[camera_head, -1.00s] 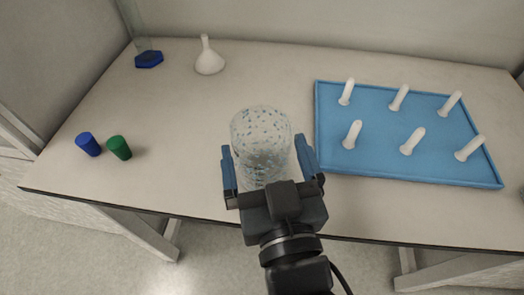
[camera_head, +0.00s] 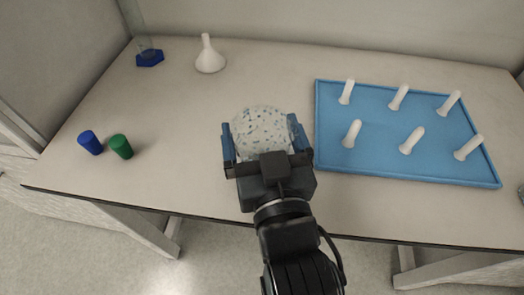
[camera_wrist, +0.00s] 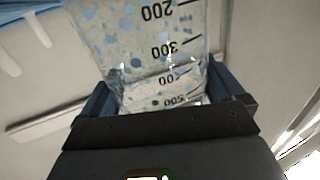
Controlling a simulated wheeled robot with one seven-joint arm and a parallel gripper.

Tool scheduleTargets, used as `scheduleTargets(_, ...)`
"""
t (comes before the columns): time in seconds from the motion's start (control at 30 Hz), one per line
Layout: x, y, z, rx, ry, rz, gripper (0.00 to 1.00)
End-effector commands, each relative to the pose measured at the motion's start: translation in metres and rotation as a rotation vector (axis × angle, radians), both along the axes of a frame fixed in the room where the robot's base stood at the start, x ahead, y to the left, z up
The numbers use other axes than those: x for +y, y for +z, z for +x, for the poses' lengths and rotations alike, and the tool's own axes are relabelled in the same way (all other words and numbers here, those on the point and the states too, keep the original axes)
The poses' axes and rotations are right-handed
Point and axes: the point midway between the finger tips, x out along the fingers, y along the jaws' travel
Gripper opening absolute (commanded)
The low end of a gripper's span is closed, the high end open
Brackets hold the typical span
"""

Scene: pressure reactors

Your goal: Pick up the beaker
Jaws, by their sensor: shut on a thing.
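The beaker (camera_head: 264,140) is clear with pale blue and white speckles and stands near the front middle of the table. My gripper (camera_head: 260,122) has one blue finger on each side of it and is shut on it. The gripper body hides its lower front in the head view. In the wrist view the beaker (camera_wrist: 150,40) fills the space between the fingers (camera_wrist: 165,80), with black volume marks upside down. I cannot tell whether its base touches the table.
A blue tray (camera_head: 400,167) with several white upright pegs lies close to the right. A blue stopper (camera_head: 90,143) and a green stopper (camera_head: 121,146) stand at left. A white funnel (camera_head: 209,60) and a blue-based clear cylinder (camera_head: 149,58) stand at the back left. The table (camera_head: 180,110) between is clear.

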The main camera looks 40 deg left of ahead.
Motion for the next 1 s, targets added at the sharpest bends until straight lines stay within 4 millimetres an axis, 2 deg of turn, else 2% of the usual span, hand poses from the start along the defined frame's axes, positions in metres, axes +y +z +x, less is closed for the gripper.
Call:
scheduleTargets(0.03, 0.0, 0.0, 0.0, 0.0, 0.0, 0.0, 0.55)
scheduleTargets(0.2, 0.0, 0.0, 0.0, 0.0, 0.0, 0.0, 0.4)
scheduleTargets(0.53, 0.0, 0.005, 0.0, -0.002, 0.0, 0.002, 0.4)
scheduleTargets(0.67, 0.0, 0.016, 0.001, -0.003, -0.001, 0.004, 0.4)
scheduleTargets(0.83, 0.0, 0.047, 0.001, -0.005, -0.001, 0.008, 0.4)
scheduleTargets(1.0, -0.042, 0.066, 0.006, -0.002, -0.006, 0.004, 0.4)
